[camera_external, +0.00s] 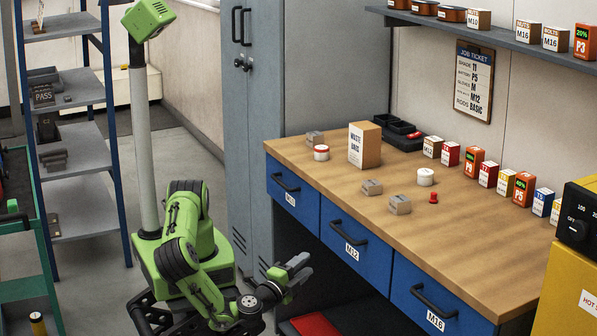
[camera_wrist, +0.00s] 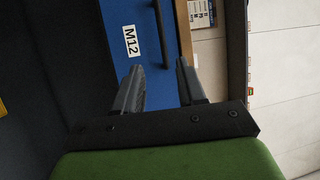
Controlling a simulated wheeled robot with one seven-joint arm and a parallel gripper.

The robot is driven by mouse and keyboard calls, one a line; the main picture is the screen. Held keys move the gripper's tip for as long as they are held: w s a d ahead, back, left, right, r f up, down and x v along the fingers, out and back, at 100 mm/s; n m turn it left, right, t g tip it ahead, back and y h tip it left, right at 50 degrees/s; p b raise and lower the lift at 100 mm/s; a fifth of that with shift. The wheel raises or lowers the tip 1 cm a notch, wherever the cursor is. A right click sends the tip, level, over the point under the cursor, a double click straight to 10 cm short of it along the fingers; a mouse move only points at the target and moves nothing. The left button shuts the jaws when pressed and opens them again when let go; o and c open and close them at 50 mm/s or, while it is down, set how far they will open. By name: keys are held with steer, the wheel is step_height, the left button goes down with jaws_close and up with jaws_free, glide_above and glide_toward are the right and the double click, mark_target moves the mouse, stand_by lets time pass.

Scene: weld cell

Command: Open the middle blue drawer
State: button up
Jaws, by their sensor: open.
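The middle blue drawer (camera_external: 343,258), labelled M12, is shut in the front of the wooden-topped bench. Its dark bar handle (camera_external: 348,233) runs along the upper part of its face. My gripper (camera_external: 300,268) is open and empty, in front of the bench and apart from the drawer. In the wrist view the drawer (camera_wrist: 135,70) and its handle (camera_wrist: 161,35) lie ahead, with the view turned sideways. My fingers (camera_wrist: 160,82) are spread with the handle beyond them, roughly in line with the gap. I see no contact.
Two other blue drawers, M10 (camera_external: 293,191) and M16 (camera_external: 437,297), flank it, both shut. Small boxes and metal parts stand on the benchtop (camera_external: 340,184). A grey cabinet (camera_external: 247,120) stands to the left of the bench and a yellow machine (camera_external: 565,270) to the right.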

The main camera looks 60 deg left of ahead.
steer(key=b+x, duration=0.2)
steer(key=x, duration=1.3)
steer(key=shift+w+r, duration=0.3)
steer(key=shift+w, duration=0.05)
steer(key=shift+d, duration=0.1)
jaws_close()
